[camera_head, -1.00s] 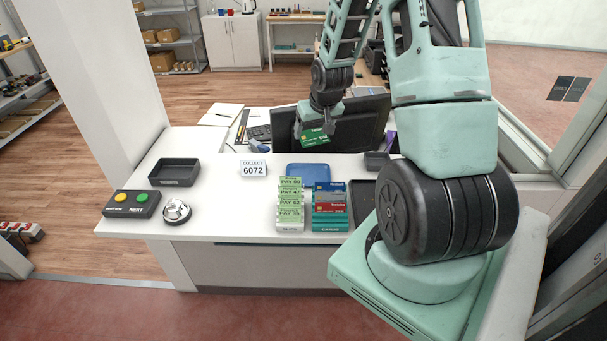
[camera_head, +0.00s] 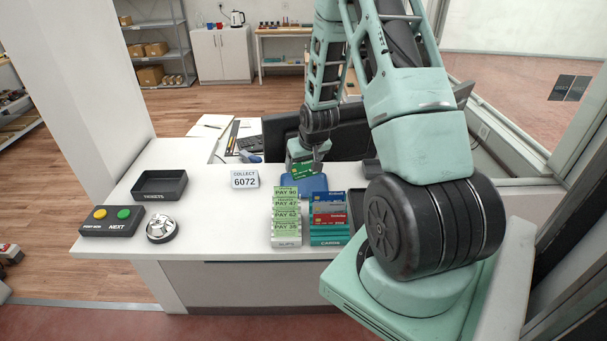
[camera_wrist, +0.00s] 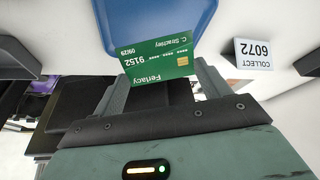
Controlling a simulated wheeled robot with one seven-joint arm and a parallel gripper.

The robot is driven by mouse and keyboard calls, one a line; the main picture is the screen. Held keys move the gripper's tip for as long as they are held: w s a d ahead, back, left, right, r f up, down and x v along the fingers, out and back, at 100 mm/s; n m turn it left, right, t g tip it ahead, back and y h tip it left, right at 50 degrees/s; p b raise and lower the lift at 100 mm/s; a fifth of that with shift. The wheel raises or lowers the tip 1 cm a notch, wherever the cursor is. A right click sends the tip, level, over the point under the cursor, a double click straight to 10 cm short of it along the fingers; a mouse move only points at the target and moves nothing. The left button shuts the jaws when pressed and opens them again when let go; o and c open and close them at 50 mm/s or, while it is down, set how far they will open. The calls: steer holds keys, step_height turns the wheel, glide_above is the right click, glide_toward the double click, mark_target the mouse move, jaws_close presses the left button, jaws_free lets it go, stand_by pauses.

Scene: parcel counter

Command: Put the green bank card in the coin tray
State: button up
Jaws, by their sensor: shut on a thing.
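The green bank card (camera_head: 302,169) is held in my gripper (camera_head: 303,164). In the wrist view the card (camera_wrist: 158,60) lies between the two fingers, its printed face to the camera, with the name Ferlacy on it. My gripper (camera_wrist: 163,88) is shut on one end of it. A blue tray (camera_head: 319,188), the likely coin tray, lies on the counter behind the slip and card racks. In the head view the card is just over its back part. The wrist view shows the blue tray (camera_wrist: 150,14) beyond the card's free end. The gap between them is hard to judge.
The counter (camera_head: 215,200) carries a rack of green pay slips (camera_head: 286,213), a card rack (camera_head: 329,219), a number sign (camera_head: 245,179), a black tray (camera_head: 160,184), a bell (camera_head: 162,229) and a button box (camera_head: 119,221). A dark monitor (camera_head: 345,147) stands behind my gripper.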

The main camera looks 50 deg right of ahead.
mark_target(305, 172)
step_height(305, 172, down, 4)
steer(key=shift+f+p, duration=0.1)
steer(key=shift+p, duration=0.6)
steer(key=shift+f, duration=0.3)
steer(key=shift+f, duration=0.1)
steer(key=shift+f, duration=0.15)
steer(key=o, duration=0.9)
steer(key=shift+o, duration=0.2)
